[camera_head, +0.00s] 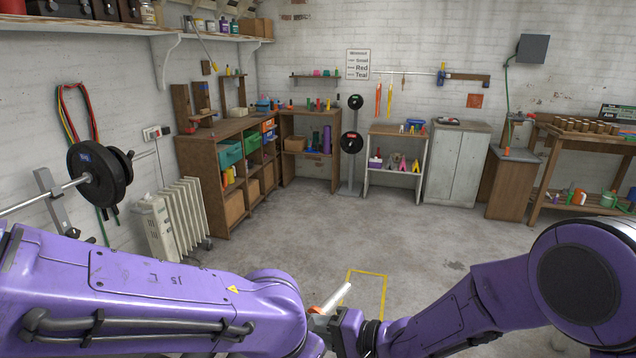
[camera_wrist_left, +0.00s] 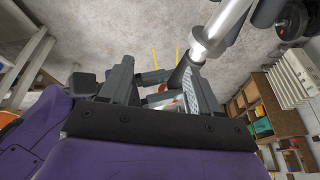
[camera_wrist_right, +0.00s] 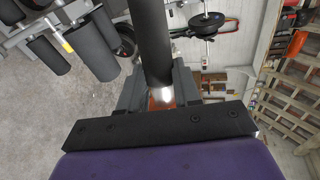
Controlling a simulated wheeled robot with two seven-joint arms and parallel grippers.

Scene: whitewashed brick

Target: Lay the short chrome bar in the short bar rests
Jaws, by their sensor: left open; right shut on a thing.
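The short chrome bar (camera_head: 338,297) shows in the head view as a bright slanted rod at lower centre. My right gripper (camera_wrist_right: 158,88) is shut on it; in the right wrist view the bar (camera_wrist_right: 150,40) runs up from between the fingers, dark along its length. In the left wrist view its bright metal part (camera_wrist_left: 222,30) slants to the upper right. My left gripper (camera_wrist_left: 155,88) is open close to the bar and my right gripper; I cannot tell whether it touches. In the head view my left arm hides most of the left gripper. I cannot pick out the short bar rests with certainty.
A racked barbell with black plates (camera_head: 97,173) stands at the left, beside a white radiator (camera_head: 178,215). A wooden shelf unit (camera_head: 222,182) with short uprights stands behind. Cabinets (camera_head: 458,165) line the back wall. The concrete floor is clear around a yellow outline (camera_head: 367,272).

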